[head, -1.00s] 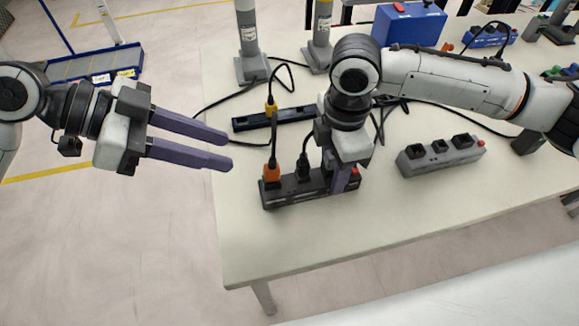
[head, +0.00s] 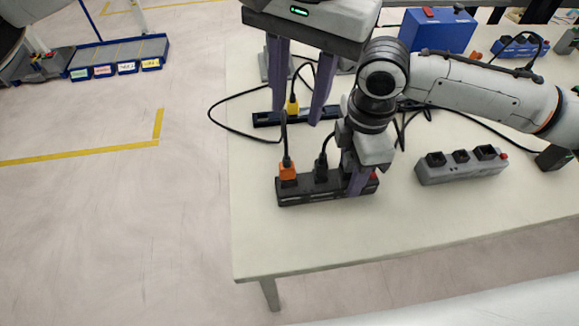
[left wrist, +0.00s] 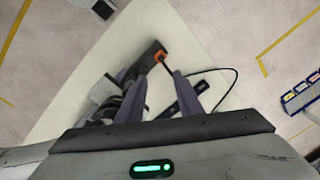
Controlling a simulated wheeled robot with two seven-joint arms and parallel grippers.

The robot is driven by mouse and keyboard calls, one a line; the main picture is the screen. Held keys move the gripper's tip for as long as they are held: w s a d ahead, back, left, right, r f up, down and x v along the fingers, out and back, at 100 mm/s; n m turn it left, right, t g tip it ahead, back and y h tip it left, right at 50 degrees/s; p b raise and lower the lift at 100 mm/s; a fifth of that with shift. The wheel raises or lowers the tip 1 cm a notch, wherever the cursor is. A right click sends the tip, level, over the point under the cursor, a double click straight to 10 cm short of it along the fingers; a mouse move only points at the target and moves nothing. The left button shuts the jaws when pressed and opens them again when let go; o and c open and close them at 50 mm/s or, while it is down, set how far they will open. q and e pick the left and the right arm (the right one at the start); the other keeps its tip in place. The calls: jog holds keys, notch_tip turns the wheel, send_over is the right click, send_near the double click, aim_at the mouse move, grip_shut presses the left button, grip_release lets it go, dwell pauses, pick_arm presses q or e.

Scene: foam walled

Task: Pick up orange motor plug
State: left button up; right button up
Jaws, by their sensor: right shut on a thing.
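The orange motor plug (head: 288,172) stands upright in the left end of the black power strip (head: 325,190), its dark cable rising from the top. It also shows as an orange patch in the left wrist view (left wrist: 160,56), near the fingertips. A black plug (head: 321,172) sits beside it in the strip. My left gripper (head: 299,116) is open and empty, pointing down above and behind the orange plug, apart from it. My right gripper (head: 358,186) is shut on the power strip's right end, its fingertips partly hidden.
A second black strip with a yellow plug (head: 292,106) lies behind. A grey socket block (head: 460,170) is to the right, and a blue box (head: 438,32) stands further back. The table's front area (head: 340,235) is clear. Loose cables cross the table.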

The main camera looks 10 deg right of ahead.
pick_arm(q)
send_over(291, 163)
notch_tip(291, 163, down, 6)
jog(key=shift+w+d+f, duration=0.1)
jog(key=shift+d+f, duration=0.05)
jog(key=shift+f, duration=2.75)
grip_shut()
